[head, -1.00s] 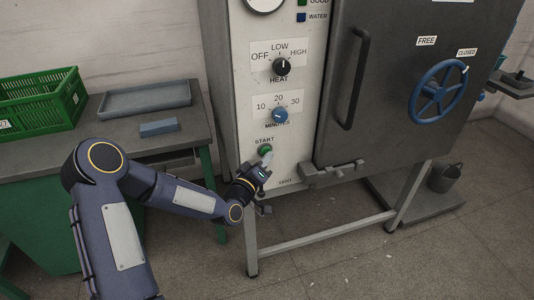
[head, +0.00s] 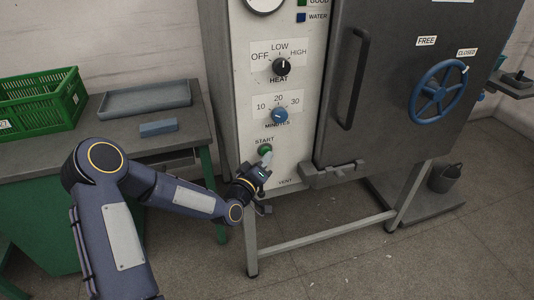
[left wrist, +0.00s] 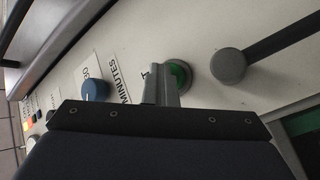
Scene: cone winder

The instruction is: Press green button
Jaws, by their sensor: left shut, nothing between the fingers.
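The green button (head: 264,150) sits under the START label on the pale control panel (head: 240,110). My left gripper (head: 267,157) is shut and empty, its fingertips at the button's right edge in the head view. In the left wrist view the closed fingers (left wrist: 165,84) partly cover the green button (left wrist: 180,74). I cannot tell whether the fingertips touch it. My right gripper is not in view.
Above the button are a blue MINUTES knob (head: 279,115) and a black HEAT knob (head: 281,67). A grey door (head: 390,120) with a blue wheel (head: 437,92) stands to the right. A bench with a green crate (head: 40,103) and a grey tray (head: 146,99) is at left.

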